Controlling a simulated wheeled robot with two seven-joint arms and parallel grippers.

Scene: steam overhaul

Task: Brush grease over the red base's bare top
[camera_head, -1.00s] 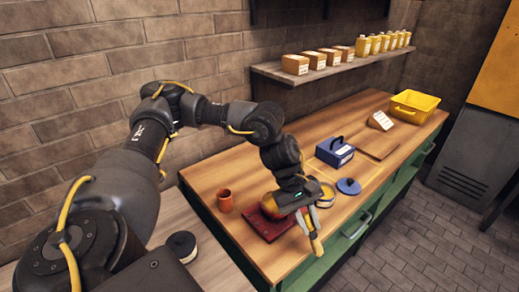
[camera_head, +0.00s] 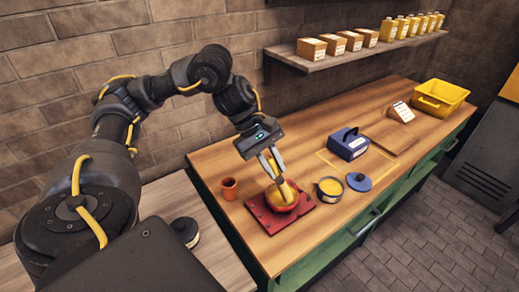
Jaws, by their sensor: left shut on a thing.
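The red base (camera_head: 305,203) is a flat red plate on the wooden bench, with a rounded red part in its middle. Yellow shows on top of that part, partly hidden by the brush. My left gripper (camera_head: 272,170) is above the base, shut on a tan-handled brush (camera_head: 285,190). The brush points down at the rounded part; I cannot tell whether its tip touches. An open tin of yellow grease (camera_head: 330,187) stands right of the base, with a round blue lid (camera_head: 359,182) beside it. My right gripper is not in view.
An orange cup (camera_head: 229,188) stands left of the base. A blue box (camera_head: 348,145), a small white-labelled block (camera_head: 401,112) and a yellow crate (camera_head: 441,99) stand farther back on the bench (camera_head: 232,158). A wall shelf (camera_head: 297,61) holds boxes and bottles.

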